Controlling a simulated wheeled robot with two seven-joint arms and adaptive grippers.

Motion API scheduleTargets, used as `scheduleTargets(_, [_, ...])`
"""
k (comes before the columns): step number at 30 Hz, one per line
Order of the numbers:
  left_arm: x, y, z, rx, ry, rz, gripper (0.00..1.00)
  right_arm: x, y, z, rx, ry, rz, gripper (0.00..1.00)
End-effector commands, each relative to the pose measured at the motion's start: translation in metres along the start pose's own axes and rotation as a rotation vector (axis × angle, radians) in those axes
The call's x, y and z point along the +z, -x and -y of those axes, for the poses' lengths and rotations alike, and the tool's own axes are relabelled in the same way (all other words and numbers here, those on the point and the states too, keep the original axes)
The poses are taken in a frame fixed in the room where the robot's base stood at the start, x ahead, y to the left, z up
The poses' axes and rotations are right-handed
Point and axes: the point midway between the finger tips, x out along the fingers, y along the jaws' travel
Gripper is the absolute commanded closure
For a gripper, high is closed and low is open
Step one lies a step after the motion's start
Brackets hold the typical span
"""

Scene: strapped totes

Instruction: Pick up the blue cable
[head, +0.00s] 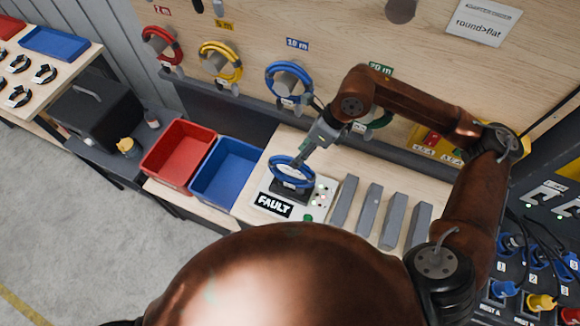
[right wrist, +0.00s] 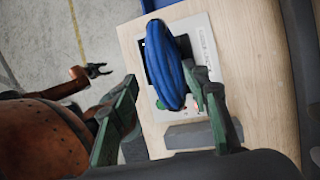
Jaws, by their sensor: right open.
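A coiled blue cable (head: 284,166) sits on the light grey test unit (head: 318,207), which has a "FAULT" display (head: 274,205). My right gripper (head: 300,165) is above it, pointing down. In the right wrist view the blue cable (right wrist: 168,65) shows between the two green fingers of my right gripper (right wrist: 172,98), which is open. One finger is close to the coil; I cannot tell whether it touches. Another blue cable (head: 270,84) hangs on a board peg under a "10 m" label. My left gripper (right wrist: 97,70) is small and far in the right wrist view, apparently open.
A red bin (head: 163,150) and a blue bin (head: 222,180) stand left of the test unit. Several grey blocks (head: 369,208) lie to its right. Red (head: 163,44) and yellow cables (head: 221,61) hang on the board behind.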

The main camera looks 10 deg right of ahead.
Motion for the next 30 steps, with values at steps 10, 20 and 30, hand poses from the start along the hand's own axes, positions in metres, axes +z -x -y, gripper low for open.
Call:
scheduleTargets(10, [-0.003,0.016,0.001,-0.001,0.000,-0.005,0.58,0.002,-0.043,0.000,0.003,-0.004,0.002,0.57])
scheduleTargets(20, [-0.009,0.017,0.002,-0.002,-0.002,-0.012,0.58,0.001,-0.059,0.001,0.001,-0.003,0.003,0.57])
scheduleTargets(30, [-0.008,0.017,0.002,-0.002,-0.002,-0.011,0.58,0.002,-0.059,0.000,0.002,-0.002,0.003,0.76])
